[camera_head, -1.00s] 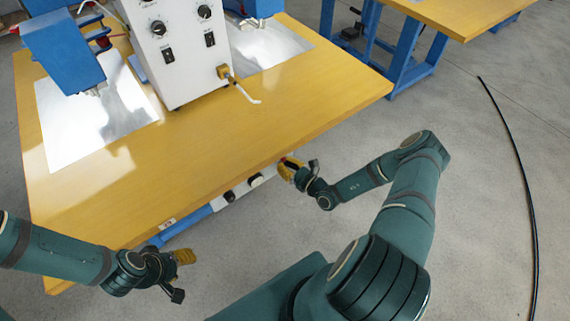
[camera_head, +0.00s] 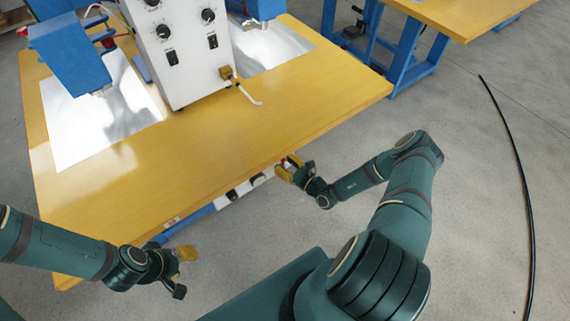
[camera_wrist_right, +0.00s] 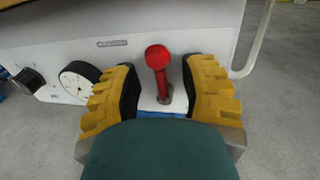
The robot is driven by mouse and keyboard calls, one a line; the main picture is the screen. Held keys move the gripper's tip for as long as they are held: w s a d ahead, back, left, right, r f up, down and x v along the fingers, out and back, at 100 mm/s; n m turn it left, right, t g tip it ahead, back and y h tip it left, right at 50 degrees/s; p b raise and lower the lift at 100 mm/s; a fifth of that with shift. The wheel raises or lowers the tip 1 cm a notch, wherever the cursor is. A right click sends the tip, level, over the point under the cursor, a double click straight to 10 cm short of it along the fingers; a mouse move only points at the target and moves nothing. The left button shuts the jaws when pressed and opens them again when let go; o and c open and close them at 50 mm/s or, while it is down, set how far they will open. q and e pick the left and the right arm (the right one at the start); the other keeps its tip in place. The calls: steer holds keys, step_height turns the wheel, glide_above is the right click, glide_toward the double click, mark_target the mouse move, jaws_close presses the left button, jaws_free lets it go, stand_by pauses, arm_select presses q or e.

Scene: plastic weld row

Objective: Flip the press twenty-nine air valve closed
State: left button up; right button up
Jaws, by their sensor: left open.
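The air valve (camera_wrist_right: 158,62) shows in the right wrist view as a red-knobbed lever on a white panel (camera_wrist_right: 205,25) with a small label plate. The lever stands up between the two yellow fingers of my right gripper (camera_wrist_right: 161,88), which is open around it, with a gap on each side. In the head view my right gripper (camera_head: 288,169) is at the front edge of the yellow table, and it mostly hides the lever there. My left gripper (camera_head: 186,262) is open and empty, off the table's front left side.
A gauge (camera_wrist_right: 78,82) and a black knob (camera_wrist_right: 30,80) sit on the panel left of the lever. The yellow table (camera_head: 200,150) carries a white control box (camera_head: 180,50) and a blue press (camera_head: 68,55). A black cable (camera_head: 515,160) lies on the floor at right.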

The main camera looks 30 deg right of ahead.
steer(key=shift+s, duration=0.1)
steer(key=v, duration=1.2)
steer(key=shift+r, duration=0.1)
